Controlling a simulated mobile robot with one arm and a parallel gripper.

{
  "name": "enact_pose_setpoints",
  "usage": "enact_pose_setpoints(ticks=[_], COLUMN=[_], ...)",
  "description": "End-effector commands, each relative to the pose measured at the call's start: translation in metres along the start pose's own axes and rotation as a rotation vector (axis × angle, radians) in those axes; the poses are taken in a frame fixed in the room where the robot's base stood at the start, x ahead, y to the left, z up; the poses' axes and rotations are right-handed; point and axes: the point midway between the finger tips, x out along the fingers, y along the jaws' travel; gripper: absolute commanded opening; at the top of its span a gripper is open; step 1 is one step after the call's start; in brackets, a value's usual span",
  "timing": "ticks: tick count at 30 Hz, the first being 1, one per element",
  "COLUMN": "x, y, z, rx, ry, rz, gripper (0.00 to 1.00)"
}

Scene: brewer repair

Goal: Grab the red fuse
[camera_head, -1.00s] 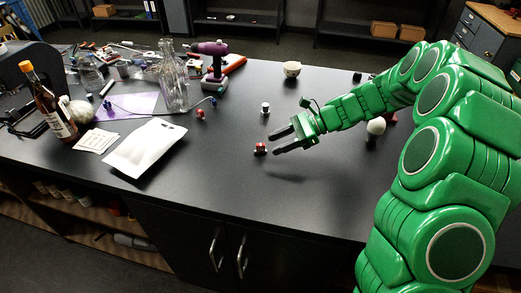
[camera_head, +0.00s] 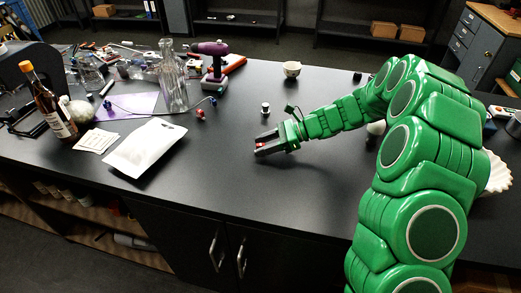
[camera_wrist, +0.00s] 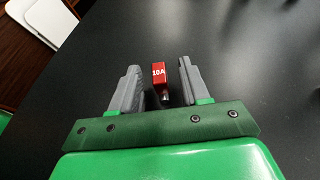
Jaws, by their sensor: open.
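The red fuse (camera_wrist: 159,73), marked 10A, is on the dark tabletop in the wrist view, with its metal prong toward my gripper. My gripper (camera_wrist: 158,80) is open, with one grey finger on each side of the fuse and a gap on both sides. In the head view my gripper (camera_head: 262,146) is low over the table, and a bit of the red fuse (camera_head: 262,145) shows between the fingers. The rest of the fuse is hidden there by the fingers.
A red and blue piece (camera_head: 200,113) lies further left, near a glass flask (camera_head: 173,88). A white pouch (camera_head: 145,147) lies at the left. The table front of my gripper is clear.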

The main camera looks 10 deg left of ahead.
Motion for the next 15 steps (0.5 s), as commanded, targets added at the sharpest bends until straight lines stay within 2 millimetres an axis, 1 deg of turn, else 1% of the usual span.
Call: enact_pose_setpoints(ticks=[3, 6, 9, 14, 15], x=[0.018, 0.028, 0.032, 0.032, 0.032], y=[0.000, 0.000, 0.000, 0.000, 0.000], z=[0.002, 0.002, 0.002, 0.002, 0.002], rx=[0.000, 0.001, 0.000, 0.000, 0.000], ry=[0.001, 0.001, 0.001, 0.001, 0.001], rz=[0.002, 0.001, 0.001, 0.001, 0.001], gripper=[0.46, 0.46, 0.46, 0.46, 0.41])
